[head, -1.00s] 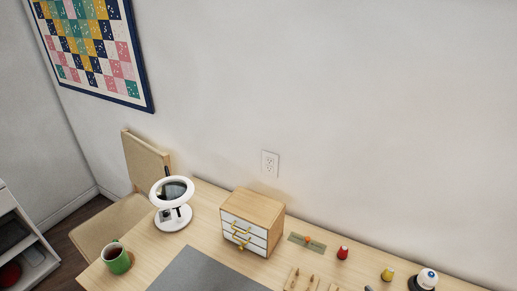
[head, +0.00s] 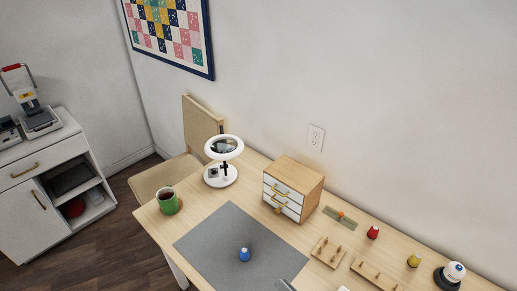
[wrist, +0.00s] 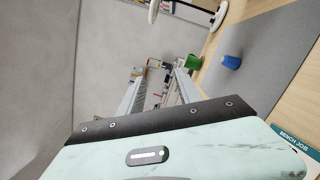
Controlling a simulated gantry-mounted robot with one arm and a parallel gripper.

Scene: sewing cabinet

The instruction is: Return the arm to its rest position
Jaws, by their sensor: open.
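My gripper (wrist: 158,88) shows in the wrist view with its two fingers spread apart and nothing between them. It points past the table's edge, with a blurred, cluttered background beyond the fingers. In the head view, only a small grey piece that may be my arm shows at the bottom edge; the gripper itself cannot be made out there. A blue cone-shaped thing (head: 244,254) stands on the grey mat (head: 215,233). It also shows in the wrist view (wrist: 231,61), apart from the fingers.
The table holds a green mug (head: 168,203), a white ring lamp (head: 222,178), a small drawer cabinet (head: 296,187), wooden peg racks (head: 328,252), red (head: 373,232) and yellow (head: 414,261) cones. A chair (head: 203,124) stands behind. A white cabinet (head: 45,190) stands left, with floor between.

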